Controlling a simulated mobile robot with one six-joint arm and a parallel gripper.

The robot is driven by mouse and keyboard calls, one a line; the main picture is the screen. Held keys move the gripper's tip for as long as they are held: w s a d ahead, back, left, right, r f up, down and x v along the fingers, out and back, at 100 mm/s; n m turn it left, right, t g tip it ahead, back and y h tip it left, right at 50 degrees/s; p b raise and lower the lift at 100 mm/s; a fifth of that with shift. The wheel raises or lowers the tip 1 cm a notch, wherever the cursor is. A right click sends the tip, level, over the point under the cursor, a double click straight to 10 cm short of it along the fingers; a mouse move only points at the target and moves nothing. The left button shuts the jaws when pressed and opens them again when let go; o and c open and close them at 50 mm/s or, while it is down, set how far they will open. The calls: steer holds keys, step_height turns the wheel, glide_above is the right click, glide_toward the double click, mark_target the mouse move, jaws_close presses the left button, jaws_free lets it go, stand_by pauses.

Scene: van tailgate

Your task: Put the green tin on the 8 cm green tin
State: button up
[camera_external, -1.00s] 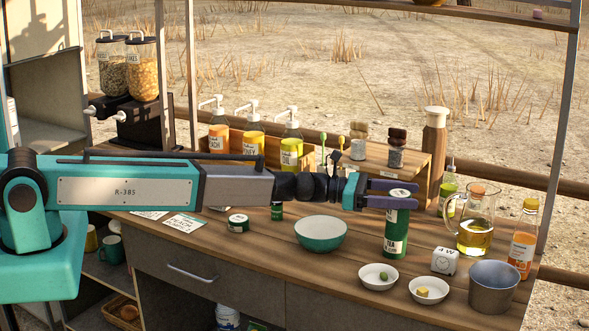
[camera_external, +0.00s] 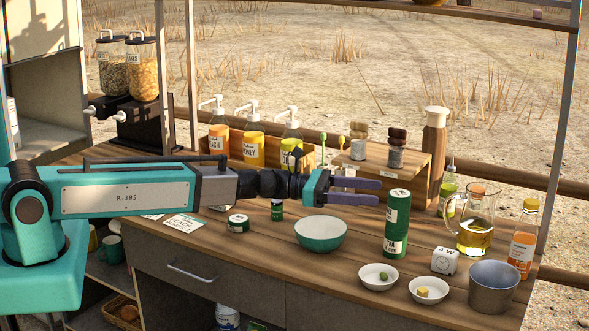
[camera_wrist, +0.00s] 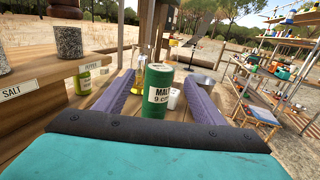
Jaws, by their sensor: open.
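A green tin (camera_external: 398,203) stands upright on top of another green tin (camera_external: 388,246) labelled "TEA", with their sides roughly in line, on the right part of the counter. In the wrist view the upper green tin (camera_wrist: 157,88) stands straight ahead, its white label reading "MAL" and "9 cm". The lower tin's size print is too small to read. My gripper (camera_external: 380,192) is open and empty, just left of the upper tin. Its purple fingers point toward the tin and appear clear of it.
A teal bowl (camera_external: 320,235) stands below my gripper. A flat green tin (camera_external: 238,223) and a small green jar (camera_external: 277,210) are to its left. A glass jug (camera_external: 475,225), white timer (camera_external: 444,261), metal bucket (camera_external: 494,288) and two small dishes stand around the stack.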

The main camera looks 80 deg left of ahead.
stand_by(0.7)
